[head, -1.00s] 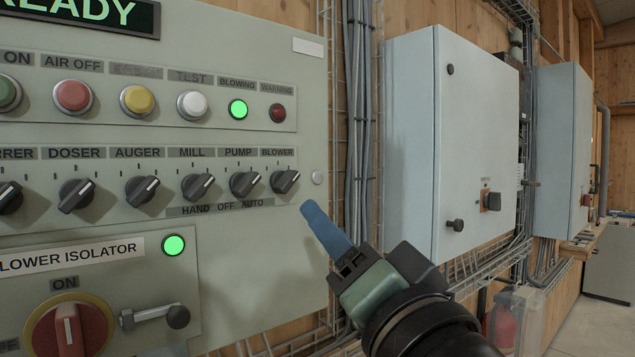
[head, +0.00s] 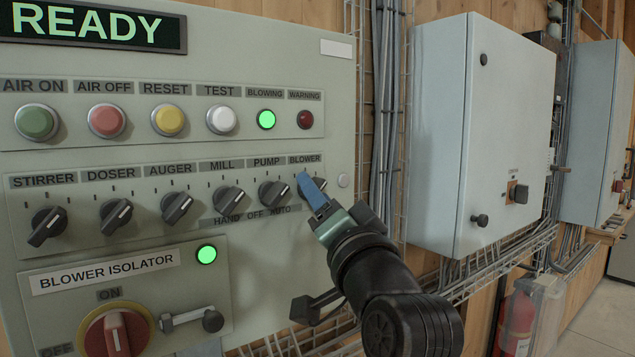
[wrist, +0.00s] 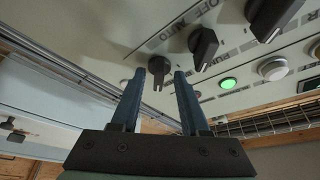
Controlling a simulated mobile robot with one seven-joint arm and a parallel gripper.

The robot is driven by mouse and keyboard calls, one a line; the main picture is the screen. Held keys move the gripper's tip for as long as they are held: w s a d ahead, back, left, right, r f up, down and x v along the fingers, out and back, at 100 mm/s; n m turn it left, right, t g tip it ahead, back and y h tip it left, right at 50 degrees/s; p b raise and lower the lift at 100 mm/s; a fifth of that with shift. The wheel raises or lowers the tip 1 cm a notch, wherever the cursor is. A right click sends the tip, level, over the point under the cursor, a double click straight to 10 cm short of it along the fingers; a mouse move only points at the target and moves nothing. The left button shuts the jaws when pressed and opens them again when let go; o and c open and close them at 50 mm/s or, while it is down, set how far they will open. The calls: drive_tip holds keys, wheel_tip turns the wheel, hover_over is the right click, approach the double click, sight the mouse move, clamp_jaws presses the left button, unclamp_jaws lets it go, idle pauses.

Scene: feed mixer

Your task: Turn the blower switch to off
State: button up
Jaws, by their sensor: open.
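The blower switch (head: 320,184) is the dark knob at the right end of the switch row, under the BLOWER label. My gripper partly hides it in the head view. In the wrist view the blower switch (wrist: 159,67) shows between the tips of the two blue fingers, with gaps on both sides. My gripper (head: 304,178) is open, its fingertips at the knob; it also shows in the wrist view (wrist: 159,76). I cannot tell whether a finger touches the knob. In the earlier head view its pointer tilts up and right, toward the AUTO side.
The pump switch (head: 273,193) sits just left of the blower switch. The lit green BLOWING lamp (head: 266,119) and dark red WARNING lamp (head: 305,120) are above. The blower isolator (head: 115,334) is at lower left. A grey cabinet (head: 490,130) and cable tray stand to the right.

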drive_tip(key=shift+w, duration=0.15)
drive_tip(key=shift+c, duration=0.3)
clamp_jaws()
